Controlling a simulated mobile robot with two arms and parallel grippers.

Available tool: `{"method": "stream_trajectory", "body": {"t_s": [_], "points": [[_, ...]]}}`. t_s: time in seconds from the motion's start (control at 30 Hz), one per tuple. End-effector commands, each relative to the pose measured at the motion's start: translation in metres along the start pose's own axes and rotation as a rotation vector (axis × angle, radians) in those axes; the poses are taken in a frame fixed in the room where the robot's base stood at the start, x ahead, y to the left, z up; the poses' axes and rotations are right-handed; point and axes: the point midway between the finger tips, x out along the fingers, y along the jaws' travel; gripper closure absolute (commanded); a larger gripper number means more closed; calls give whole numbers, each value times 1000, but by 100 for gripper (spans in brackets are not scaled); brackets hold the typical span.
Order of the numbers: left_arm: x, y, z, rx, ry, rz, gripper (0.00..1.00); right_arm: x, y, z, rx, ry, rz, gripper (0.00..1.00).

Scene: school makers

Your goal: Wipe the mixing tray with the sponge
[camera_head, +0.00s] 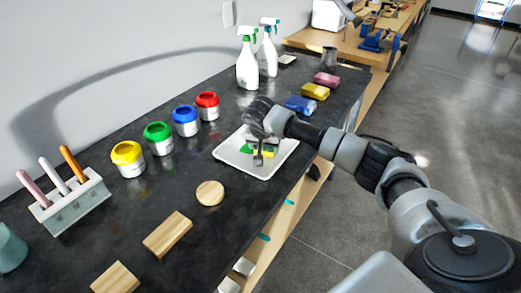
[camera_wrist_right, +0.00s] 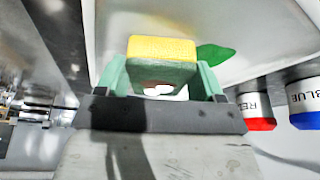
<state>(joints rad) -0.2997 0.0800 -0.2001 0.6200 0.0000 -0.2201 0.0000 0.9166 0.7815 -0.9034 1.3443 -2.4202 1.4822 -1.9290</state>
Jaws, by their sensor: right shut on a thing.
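The white mixing tray (camera_head: 230,156) lies on the dark bench top in the head view. My right gripper (camera_head: 258,155) is over the tray and hides part of it. In the right wrist view my right gripper (camera_wrist_right: 162,80) is shut on the sponge (camera_wrist_right: 162,48), which is yellow with a green layer, between its green fingers. The white tray (camera_wrist_right: 250,25) fills the background there, with a green paint patch (camera_wrist_right: 214,55) beside the sponge. I cannot tell whether the sponge touches the tray. My left gripper is not in view.
Yellow (camera_head: 128,158), green (camera_head: 158,138), blue (camera_head: 185,120) and red (camera_head: 207,105) paint jars stand left of the tray. Wooden pieces (camera_head: 168,234) lie in front. Spray bottles (camera_head: 248,65) and coloured blocks (camera_head: 300,104) are behind. The bench's right edge is close to the tray.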

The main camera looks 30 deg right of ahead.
Motion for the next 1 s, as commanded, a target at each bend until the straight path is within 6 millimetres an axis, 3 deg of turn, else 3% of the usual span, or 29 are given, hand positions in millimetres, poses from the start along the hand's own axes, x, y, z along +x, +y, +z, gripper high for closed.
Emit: {"method": "stream_trajectory", "body": {"t_s": [0.7, 1.0], "points": [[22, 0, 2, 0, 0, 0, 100, 20, 18, -43, 3, 1, 4, 47], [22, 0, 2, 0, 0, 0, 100, 20, 20, -46, 2, 0, 3, 47]]}}
